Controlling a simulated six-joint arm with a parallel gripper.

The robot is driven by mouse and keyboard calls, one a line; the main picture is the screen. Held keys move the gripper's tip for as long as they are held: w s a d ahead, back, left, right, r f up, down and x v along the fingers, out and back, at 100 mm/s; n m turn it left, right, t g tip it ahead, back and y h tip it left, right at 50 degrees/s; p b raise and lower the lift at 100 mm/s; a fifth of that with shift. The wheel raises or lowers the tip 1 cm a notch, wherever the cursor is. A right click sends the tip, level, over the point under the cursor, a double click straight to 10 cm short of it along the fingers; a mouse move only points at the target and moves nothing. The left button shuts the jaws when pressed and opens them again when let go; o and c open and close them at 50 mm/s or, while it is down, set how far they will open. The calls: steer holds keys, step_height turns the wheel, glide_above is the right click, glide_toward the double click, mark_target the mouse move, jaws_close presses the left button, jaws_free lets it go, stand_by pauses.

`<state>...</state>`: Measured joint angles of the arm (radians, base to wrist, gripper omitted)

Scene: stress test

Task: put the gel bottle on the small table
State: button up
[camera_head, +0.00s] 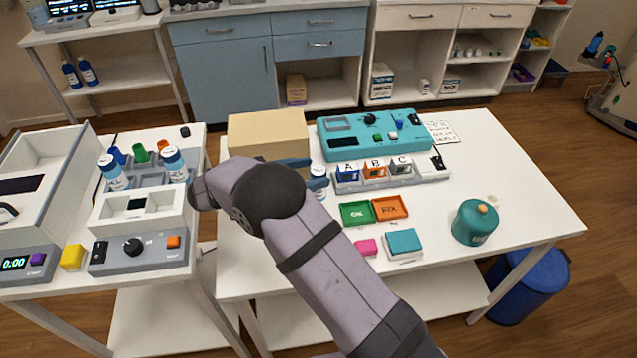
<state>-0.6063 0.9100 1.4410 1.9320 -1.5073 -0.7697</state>
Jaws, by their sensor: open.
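My gripper (306,173) is open over the middle table (530,205), partly hidden behind my own wrist. Its blue fingers are beside a white bottle with a blue label (318,171); I cannot tell whether they touch it. Two similar white bottles with blue labels, one at the left (113,172) and one at its right (175,164), stand in the grey rack on the smaller left table (200,147). A teal round jar (475,222) stands at the right of the middle table. Labels are too small to tell which is the gel bottle.
A cardboard box (268,130) and a teal device (372,133) stand behind my gripper. The A, B, C block row (390,174), green tray (357,213) and orange tray (390,208) are to its right. Devices crowd the left table. The middle table's right side has free room.

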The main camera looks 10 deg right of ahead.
step_height(320, 180, down, 4)
steer(key=shift+d+r+p, duration=0.15)
steer(key=shift+r+p, duration=0.05)
steer(key=shift+p, duration=0.15)
steer(key=shift+p+x, duration=0.4)
steer(key=shift+x, duration=0.65)
steer(key=shift+w+d+f, duration=0.1)
steer(key=shift+w+d, duration=0.1)
steer(key=c, duration=1.2)
